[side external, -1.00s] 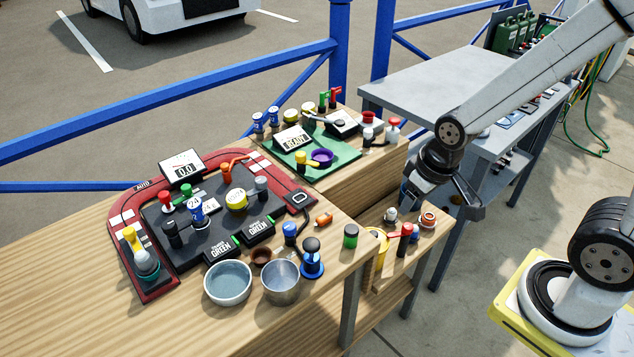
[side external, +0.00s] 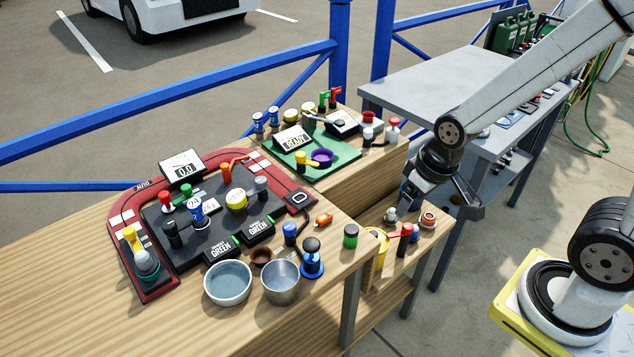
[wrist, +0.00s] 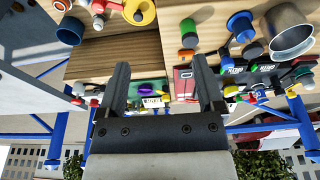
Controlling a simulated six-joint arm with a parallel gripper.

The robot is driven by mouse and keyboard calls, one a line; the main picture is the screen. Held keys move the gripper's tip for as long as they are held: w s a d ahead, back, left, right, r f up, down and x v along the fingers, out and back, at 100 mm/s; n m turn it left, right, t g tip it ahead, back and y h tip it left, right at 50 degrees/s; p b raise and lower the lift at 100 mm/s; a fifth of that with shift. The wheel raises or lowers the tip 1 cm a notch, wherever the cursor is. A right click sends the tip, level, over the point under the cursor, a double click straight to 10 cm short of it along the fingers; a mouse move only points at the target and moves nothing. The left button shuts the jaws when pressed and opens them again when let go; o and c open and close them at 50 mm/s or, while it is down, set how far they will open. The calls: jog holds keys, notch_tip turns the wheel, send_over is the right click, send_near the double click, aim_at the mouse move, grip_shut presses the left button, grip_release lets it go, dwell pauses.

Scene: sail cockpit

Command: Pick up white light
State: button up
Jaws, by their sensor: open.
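A small knob with a pale, whitish dome (side external: 390,214) stands on the lower wooden shelf in the side view. It looks like the white light, though it is too small to be sure. Another small whitish-topped piece (side external: 368,134) stands on the upper bench. My gripper (side external: 438,204) is open and hangs above and beside the lower shelf, close to the pale knob in the picture. In the wrist view my gripper's two dark fingers (wrist: 161,68) are spread apart with nothing held between them.
An orange-and-white ring piece (side external: 428,219), a red-topped button (side external: 405,233) and a yellow ring (side external: 379,242) crowd the lower shelf. A green-topped cylinder (side external: 351,237) stands at the upper bench's edge. A grey table (side external: 415,85) and blue railing (side external: 200,77) stand behind.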

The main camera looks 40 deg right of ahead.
jog(key=w+d+f+m, duration=0.2)
jog(key=w+d+f, duration=0.15)
jog(key=w, duration=0.45)
jog(key=m+g, duration=0.3)
jog(key=m, duration=0.3)
send_over(393, 209)
jog(key=f, duration=2.1)
jog(key=shift+a+f, duration=0.25)
jog(key=shift+s+d+f, duration=0.1)
jog(key=shift+d+f, duration=0.15)
jog(key=shift+f, duration=0.1)
jog(key=shift+f, duration=1.3)
jog(key=shift+f, duration=2.6)
